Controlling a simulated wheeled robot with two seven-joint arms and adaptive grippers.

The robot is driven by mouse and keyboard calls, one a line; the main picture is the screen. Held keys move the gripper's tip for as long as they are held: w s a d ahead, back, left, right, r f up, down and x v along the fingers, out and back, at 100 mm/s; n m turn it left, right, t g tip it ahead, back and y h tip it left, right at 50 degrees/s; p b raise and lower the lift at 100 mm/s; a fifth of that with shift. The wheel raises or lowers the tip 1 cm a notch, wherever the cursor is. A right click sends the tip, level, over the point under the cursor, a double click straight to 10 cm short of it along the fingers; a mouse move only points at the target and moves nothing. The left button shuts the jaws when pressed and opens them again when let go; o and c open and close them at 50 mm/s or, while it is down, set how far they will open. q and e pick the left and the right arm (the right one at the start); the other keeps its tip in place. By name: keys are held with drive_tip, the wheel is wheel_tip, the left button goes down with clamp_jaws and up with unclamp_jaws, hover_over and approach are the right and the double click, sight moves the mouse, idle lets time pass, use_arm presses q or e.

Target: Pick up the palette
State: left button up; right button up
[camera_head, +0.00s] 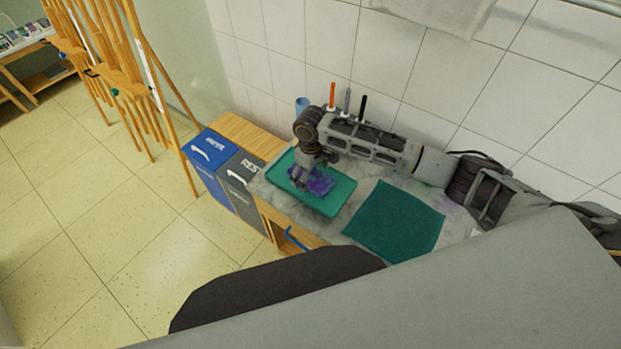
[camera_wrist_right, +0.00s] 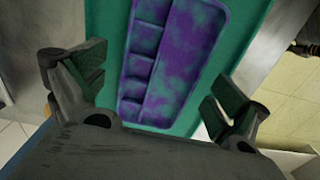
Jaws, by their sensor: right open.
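The palette (camera_head: 320,184) is purple with teal smears and lies on a green tray (camera_head: 333,205) on the marble counter. In the right wrist view the palette (camera_wrist_right: 170,60) shows a row of square wells along its left side, with the green tray (camera_wrist_right: 250,40) around it. My right gripper (camera_head: 300,181) is over the left part of the palette, pointing down. In the wrist view its two fingers (camera_wrist_right: 160,88) are spread wide, with the palette between and beyond them; nothing is held. Contact with the palette cannot be made out. My left gripper is not in view.
A dark green cloth (camera_head: 395,220) lies on the counter right of the tray. Several brushes (camera_head: 347,100) and a blue cup (camera_head: 302,104) stand behind my right arm by the tiled wall. Blue (camera_head: 212,165) and grey (camera_head: 243,180) bins stand left of the counter.

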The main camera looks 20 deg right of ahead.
sight(311, 179)
drive_tip(key=shift+c, duration=0.2)
drive_tip(key=c, duration=1.1)
drive_tip(key=shift+o, duration=0.2)
drive_tip(key=shift+r, duration=0.1)
wheel_tip(311, 179, up, 10)
drive_tip(key=shift+r, duration=0.1)
idle(0.5)
